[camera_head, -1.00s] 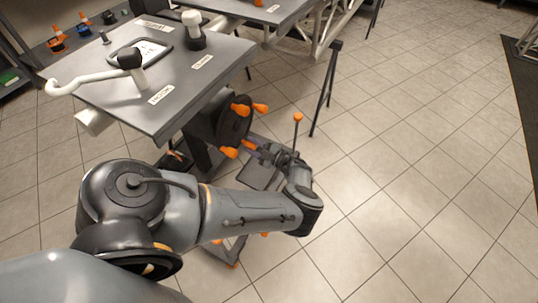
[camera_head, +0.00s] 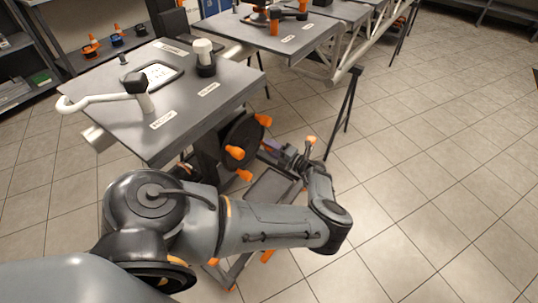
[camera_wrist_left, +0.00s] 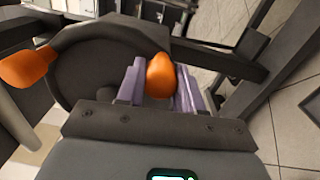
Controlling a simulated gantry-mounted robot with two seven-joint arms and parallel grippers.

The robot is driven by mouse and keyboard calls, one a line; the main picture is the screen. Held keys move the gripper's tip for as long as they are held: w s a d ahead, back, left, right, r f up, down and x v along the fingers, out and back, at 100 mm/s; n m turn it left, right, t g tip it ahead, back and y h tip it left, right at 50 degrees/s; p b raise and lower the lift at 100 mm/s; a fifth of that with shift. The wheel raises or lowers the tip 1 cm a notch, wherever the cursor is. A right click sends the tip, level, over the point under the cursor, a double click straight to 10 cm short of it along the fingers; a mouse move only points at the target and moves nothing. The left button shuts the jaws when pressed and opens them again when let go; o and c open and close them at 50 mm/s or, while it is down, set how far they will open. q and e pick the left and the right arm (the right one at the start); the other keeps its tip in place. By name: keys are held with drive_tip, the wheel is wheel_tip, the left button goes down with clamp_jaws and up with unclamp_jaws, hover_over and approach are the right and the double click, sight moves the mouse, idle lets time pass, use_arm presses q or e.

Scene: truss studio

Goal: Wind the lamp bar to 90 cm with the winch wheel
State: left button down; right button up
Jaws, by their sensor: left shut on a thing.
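The winch wheel (camera_head: 241,136) is a dark disc with orange knobs, mounted upright below the right edge of the grey table. One knob (camera_head: 235,153) points toward the camera. My left gripper (camera_head: 272,148) is to the right of the wheel. In the left wrist view my left gripper (camera_wrist_left: 160,85) has its purple-grey fingers closed around one orange knob (camera_wrist_left: 161,76), at the right rim of the wheel (camera_wrist_left: 100,70). A second knob (camera_wrist_left: 27,68) shows at the left there. My right gripper is not in view. I cannot make out the lamp bar.
An orange-topped lever (camera_head: 311,140) stands close to my left wrist. A black stand leg (camera_head: 347,115) is behind it. The tiled floor at right is clear.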

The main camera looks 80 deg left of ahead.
use_arm(q)
drive_tip(key=shift+w+a+r+n, duration=0.2)
drive_tip(key=shift+a+r+n, duration=0.1)
drive_tip(key=shift+r+n, duration=0.35)
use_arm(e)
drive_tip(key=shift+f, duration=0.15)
use_arm(q)
drive_tip(key=shift+r, duration=0.1)
drive_tip(key=c, duration=1)
unclamp_jaws()
drive_tip(key=shift+o, duration=1.3)
drive_tip(key=shift+a, duration=0.25)
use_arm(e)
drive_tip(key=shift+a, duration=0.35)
use_arm(q)
drive_tip(key=shift+d, duration=0.1)
drive_tip(key=shift+w+d, duration=0.2)
drive_tip(key=shift+d, duration=0.1)
drive_tip(key=p+v, duration=0.2)
drive_tip(key=v, duration=0.8)
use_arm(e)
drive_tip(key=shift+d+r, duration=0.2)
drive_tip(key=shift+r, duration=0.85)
